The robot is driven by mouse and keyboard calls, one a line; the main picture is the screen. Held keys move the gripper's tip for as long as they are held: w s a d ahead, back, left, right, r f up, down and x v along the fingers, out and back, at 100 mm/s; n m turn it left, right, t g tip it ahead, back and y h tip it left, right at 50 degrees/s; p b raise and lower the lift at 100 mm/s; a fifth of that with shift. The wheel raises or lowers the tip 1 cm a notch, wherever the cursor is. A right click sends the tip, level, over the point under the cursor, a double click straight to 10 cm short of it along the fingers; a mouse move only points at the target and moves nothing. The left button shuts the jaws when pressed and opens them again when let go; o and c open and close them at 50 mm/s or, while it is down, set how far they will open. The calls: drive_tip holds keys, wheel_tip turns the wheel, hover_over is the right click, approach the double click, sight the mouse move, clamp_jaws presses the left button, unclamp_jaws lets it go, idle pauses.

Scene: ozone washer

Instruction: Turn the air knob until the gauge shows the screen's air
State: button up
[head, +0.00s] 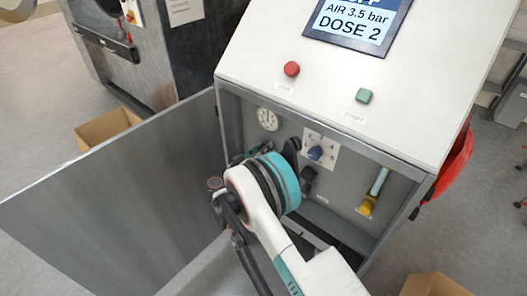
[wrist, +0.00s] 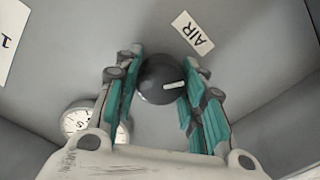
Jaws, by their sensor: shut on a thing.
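The black air knob (wrist: 160,80), with a white mark on its face, sits on the grey panel in the wrist view, beside the AIR label (wrist: 193,33). My gripper (wrist: 162,72) is shut on it, with teal-padded fingers on both sides. In the head view my wrist and arm hide the knob. The round white gauge (wrist: 75,121) is partly covered by my left finger in the wrist view; it also shows in the head view (head: 267,118), too small to read. The screen (head: 355,20) reads AIR 3.5 bar and DOSE 2.
A yellow-based valve (head: 367,204) is farther right. The open cabinet door (head: 120,205) stands at left. Red (head: 291,69) and green (head: 364,96) buttons are on the sloping top. Cardboard boxes are on the floor.

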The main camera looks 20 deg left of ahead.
drive_tip(key=m, duration=0.4)
drive_tip(key=shift+d+f+m, duration=0.1)
drive_tip(key=shift+m, duration=0.3)
idle(0.4)
drive_tip(key=o, duration=1.1)
drive_tip(key=v, duration=1.2)
